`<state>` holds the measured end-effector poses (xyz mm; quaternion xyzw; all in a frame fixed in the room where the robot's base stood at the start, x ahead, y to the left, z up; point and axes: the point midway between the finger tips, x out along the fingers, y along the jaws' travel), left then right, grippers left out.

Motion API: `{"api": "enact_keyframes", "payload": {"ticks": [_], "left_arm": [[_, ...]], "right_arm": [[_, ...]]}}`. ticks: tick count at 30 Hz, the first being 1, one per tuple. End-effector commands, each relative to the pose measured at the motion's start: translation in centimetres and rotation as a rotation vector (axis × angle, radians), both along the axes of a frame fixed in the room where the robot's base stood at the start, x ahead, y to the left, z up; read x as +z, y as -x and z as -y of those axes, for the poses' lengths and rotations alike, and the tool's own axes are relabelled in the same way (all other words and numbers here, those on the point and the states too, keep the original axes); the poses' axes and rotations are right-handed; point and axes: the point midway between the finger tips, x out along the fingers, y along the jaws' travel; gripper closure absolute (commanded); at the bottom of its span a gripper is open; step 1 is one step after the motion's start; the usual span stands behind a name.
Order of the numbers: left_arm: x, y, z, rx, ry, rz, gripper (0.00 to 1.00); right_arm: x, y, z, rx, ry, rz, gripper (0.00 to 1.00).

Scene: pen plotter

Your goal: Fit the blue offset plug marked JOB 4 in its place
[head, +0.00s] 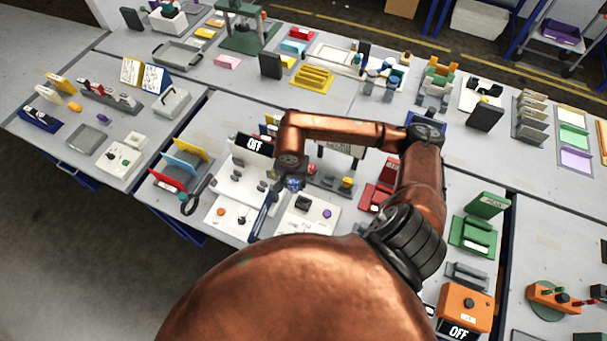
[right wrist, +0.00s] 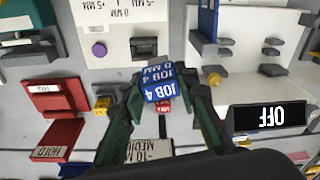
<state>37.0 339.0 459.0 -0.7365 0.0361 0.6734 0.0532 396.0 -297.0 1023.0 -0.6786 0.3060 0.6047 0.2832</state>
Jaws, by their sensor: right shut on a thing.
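The blue plug marked JOB 4 and 0 MM (right wrist: 158,94) is between the fingers of my right gripper (right wrist: 165,100) in the right wrist view. The fingers are shut on its sides, and its lettering faces the camera. In the head view the right gripper (head: 293,182) hangs above the white panel with the plug, small and blue. A white panel (right wrist: 120,22) with 0 MM and +5 MM lettering carries a dark block (right wrist: 144,47) and a purple knob (right wrist: 98,50). The plug is apart from that block, nearer the camera. My left gripper is not in view.
A black OFF display (right wrist: 265,117) stands at the right of the wrist view. Red holders (right wrist: 50,125) are at its left. Grey brackets (right wrist: 210,45) project from the neighbouring white machine. Red, yellow and blue upright plates (head: 178,165) stand left of the machine in the head view.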

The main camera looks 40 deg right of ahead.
Motion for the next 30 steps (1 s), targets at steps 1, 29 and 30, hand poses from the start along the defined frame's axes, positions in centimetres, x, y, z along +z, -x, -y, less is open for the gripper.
{"api": "enact_keyframes", "payload": {"ticks": [1,29,30], "left_arm": [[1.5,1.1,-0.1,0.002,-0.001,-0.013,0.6],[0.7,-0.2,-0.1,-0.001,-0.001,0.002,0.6],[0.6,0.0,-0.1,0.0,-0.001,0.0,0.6]], "right_arm": [[0.4,0.7,0.8,-0.071,0.003,-0.006,0.96],[-5.7,1.7,2.6,-0.234,0.018,-0.006,0.96],[-6.1,1.8,2.6,-0.234,0.018,-0.006,0.96]]}}
